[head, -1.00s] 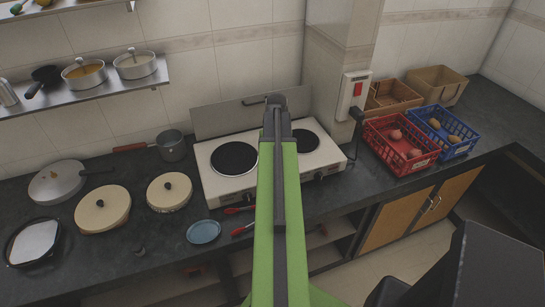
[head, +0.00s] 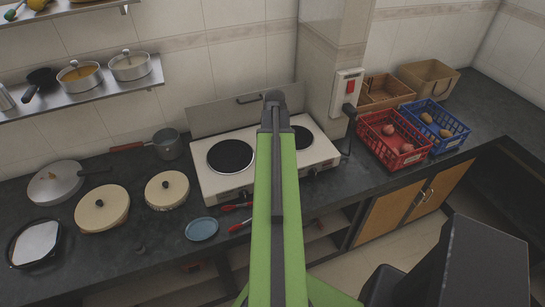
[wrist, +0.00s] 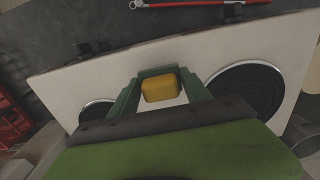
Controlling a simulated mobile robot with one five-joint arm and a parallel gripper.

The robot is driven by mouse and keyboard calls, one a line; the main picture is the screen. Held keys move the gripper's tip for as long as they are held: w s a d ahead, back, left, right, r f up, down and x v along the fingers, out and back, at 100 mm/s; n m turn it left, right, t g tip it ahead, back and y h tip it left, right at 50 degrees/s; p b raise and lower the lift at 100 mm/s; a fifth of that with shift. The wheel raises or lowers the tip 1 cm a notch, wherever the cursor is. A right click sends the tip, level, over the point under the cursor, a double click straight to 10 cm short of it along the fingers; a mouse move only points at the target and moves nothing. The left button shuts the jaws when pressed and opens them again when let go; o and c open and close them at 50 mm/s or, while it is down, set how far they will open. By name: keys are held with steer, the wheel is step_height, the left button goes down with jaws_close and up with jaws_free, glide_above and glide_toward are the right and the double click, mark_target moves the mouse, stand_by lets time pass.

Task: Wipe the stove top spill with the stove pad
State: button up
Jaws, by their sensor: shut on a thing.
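The white two-burner stove (head: 212,183) stands on the counter against the wall, with black plates left and right. In the wrist view the stove (wrist: 115,72) fills the middle, with a burner on each side. My gripper (wrist: 160,76) is over the stove top between the burners, its green fingers shut on a yellow pad (wrist: 160,88). I cannot tell whether the pad touches the surface. In the head view my arm hides the gripper, the pad and the middle of the stove. No spill shows in either view; it may be hidden under the pad or arm.
A blue plate (head: 201,229) and red-handled tongs (head: 238,226) lie in front of the stove. Lidded pans (head: 102,208) and a saucepan (head: 167,144) stand left. Red (head: 395,155) and blue (head: 455,143) crates stand right, past a wall pillar (head: 328,70).

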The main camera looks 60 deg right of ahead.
steer(key=shift+r+p, duration=0.95)
steer(key=shift+r, duration=0.45)
steer(key=shift+w, duration=0.1)
step_height(320, 180, up, 3)
steer(key=p, duration=0.3)
steer(key=shift+r, duration=0.15)
